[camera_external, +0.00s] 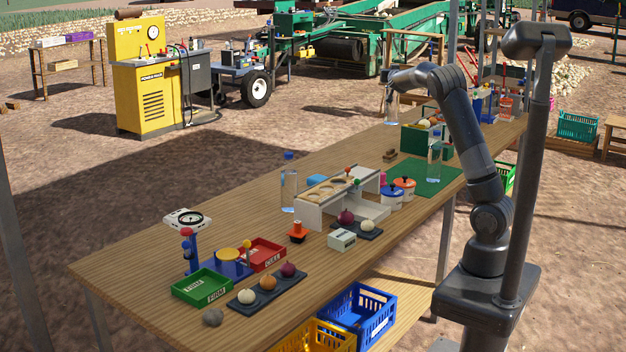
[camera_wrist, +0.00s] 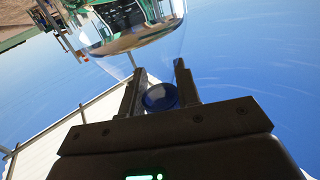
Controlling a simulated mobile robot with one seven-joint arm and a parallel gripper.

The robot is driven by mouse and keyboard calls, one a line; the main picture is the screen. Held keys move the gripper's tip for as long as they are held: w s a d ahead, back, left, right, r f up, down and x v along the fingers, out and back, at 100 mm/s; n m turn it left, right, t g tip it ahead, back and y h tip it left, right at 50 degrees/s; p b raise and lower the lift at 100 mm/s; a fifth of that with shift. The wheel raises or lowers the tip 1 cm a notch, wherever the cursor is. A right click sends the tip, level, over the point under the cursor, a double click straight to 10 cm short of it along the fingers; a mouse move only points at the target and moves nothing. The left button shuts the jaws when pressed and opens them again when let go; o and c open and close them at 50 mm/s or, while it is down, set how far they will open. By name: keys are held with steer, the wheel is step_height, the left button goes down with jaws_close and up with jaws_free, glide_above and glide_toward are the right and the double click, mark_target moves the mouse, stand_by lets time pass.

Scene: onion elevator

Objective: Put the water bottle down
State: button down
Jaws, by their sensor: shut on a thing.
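My gripper (camera_external: 389,92) is shut on a clear water bottle (camera_external: 392,110) above the far part of the wooden table. In the wrist view the fingers of my gripper (camera_wrist: 159,80) stand either side of its blue cap (camera_wrist: 161,97), and the clear body spreads beyond them. I cannot tell how far the bottle's base is from the tabletop. A second clear bottle (camera_external: 434,162) stands upright on the green mat (camera_external: 408,174).
The wooden table (camera_external: 150,246) carries a white rack (camera_external: 345,190), two lidded pots (camera_external: 397,192), a green box (camera_external: 415,139), trays and onions. Bare tabletop lies left of the green box. Crates (camera_external: 357,316) sit below the table.

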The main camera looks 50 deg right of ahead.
steer(key=s+d+m+g+h, duration=0.2)
steer(key=s+d, duration=0.4)
steer(key=s, duration=0.1)
step_height(320, 180, down, 27)
steer(key=shift+w, duration=0.15)
stand_by(0.8)
steer(key=c, duration=1.1)
jaws_free()
steer(key=shift+f, duration=0.1)
steer(key=shift+o, duration=0.2)
